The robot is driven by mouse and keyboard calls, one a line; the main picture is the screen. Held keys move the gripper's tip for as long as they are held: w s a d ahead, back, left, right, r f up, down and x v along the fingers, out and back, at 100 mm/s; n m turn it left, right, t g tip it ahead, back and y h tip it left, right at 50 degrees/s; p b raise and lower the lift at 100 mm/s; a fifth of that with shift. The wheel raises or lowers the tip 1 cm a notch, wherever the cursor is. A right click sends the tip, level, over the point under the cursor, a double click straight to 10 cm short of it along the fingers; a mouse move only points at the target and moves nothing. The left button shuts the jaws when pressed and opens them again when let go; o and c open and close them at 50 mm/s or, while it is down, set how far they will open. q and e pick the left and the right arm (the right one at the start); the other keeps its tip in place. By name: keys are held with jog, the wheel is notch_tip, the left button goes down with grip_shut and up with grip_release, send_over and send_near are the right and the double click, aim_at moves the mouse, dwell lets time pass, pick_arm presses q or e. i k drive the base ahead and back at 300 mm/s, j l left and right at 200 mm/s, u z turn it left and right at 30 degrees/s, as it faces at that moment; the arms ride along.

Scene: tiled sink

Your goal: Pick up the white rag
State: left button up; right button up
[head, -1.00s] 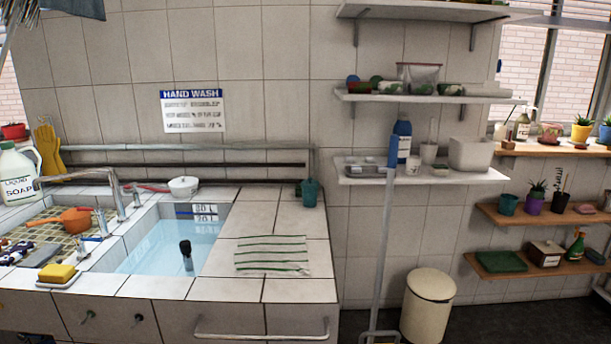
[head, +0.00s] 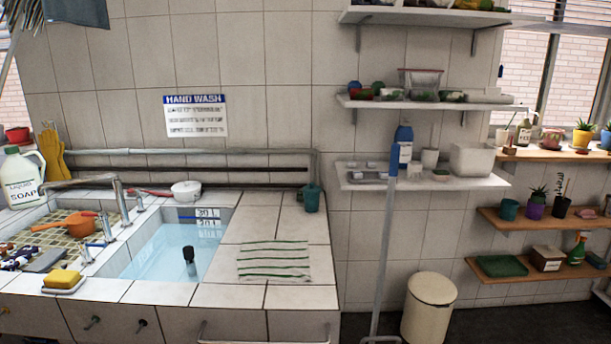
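The white rag (head: 273,262) has dark green stripes and lies flat on the tiled counter, to the right of the water-filled basin. Nothing covers it. Neither of my grippers shows in the head view.
The water-filled basin (head: 165,254) holds a dark upright object (head: 189,260). A yellow sponge (head: 63,278) sits at the counter's front left. A teal cup (head: 312,198) stands at the back right of the counter. A mop handle (head: 383,250) and a cream bin (head: 429,306) stand right of the counter.

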aim_at(52, 255)
jog(key=u, duration=1.5)
jog(key=i+l+z, duration=0.2)
jog(key=i, duration=0.65)
jog(key=i+j+z, duration=0.1)
jog(key=j, duration=0.2)
jog(key=i+j+z, duration=0.1)
jog(key=i+j, duration=0.15)
jog(key=i+j+z, duration=0.1)
jog(key=j, duration=0.35)
jog(key=i+j+z, duration=0.1)
jog(key=j, duration=0.25)
jog(key=i+j+z, duration=0.1)
jog(key=j, duration=0.25)
jog(key=i+j+z, duration=0.1)
jog(key=j, duration=0.3)
jog(key=i, duration=0.1)
